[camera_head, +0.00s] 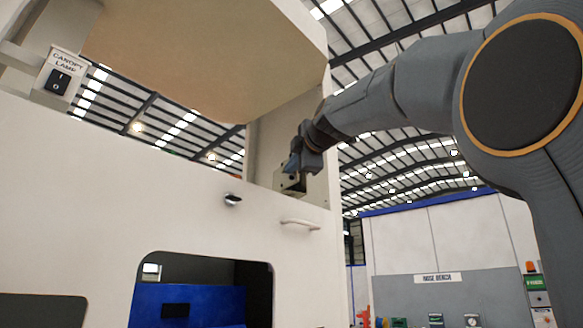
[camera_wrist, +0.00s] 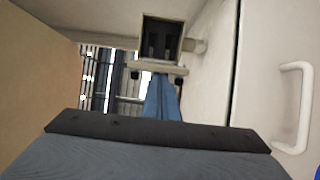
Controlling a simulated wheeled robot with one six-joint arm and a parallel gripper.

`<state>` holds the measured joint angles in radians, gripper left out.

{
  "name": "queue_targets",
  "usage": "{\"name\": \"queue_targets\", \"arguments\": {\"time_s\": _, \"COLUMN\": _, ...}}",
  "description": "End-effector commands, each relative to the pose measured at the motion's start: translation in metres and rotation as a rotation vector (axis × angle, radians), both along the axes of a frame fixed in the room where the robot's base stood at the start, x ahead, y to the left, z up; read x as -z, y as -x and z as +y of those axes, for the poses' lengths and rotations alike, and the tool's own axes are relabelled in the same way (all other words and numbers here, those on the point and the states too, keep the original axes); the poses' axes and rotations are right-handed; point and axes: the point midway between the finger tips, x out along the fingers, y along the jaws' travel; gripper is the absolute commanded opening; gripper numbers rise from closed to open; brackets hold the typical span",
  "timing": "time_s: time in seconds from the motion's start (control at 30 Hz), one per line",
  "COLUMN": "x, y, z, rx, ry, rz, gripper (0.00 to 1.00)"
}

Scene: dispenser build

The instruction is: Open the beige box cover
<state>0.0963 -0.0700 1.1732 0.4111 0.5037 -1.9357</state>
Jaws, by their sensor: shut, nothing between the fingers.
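The small beige box (camera_head: 290,183) is fixed at the inner right side of the white machine, below the canopy. In the wrist view the beige box (camera_wrist: 161,17) shows a dark square recess with two darker shapes inside. A pale plate with two black knobs (camera_wrist: 160,67) lies across its near side; I cannot tell if this plate is the cover. My gripper (camera_head: 291,165) is just above the box in the head view. Its blue fingers (camera_wrist: 163,98) are together and empty, with tips close to the plate. Whether they touch it is unclear.
The canopy (camera_head: 200,50) overhangs to the left. A lamp switch (camera_head: 58,82) is at far left. A window opening (camera_head: 205,262) sits lower down.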

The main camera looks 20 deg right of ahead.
Motion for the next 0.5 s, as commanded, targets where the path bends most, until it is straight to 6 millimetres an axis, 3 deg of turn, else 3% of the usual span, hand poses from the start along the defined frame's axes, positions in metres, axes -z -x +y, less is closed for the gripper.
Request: {"name": "queue_targets", "arguments": {"time_s": 0.5, "x": 0.0012, "y": -0.0007, "z": -0.0053, "rx": -0.040, "ry": -0.001, "rz": -0.001, "gripper": 0.00}}
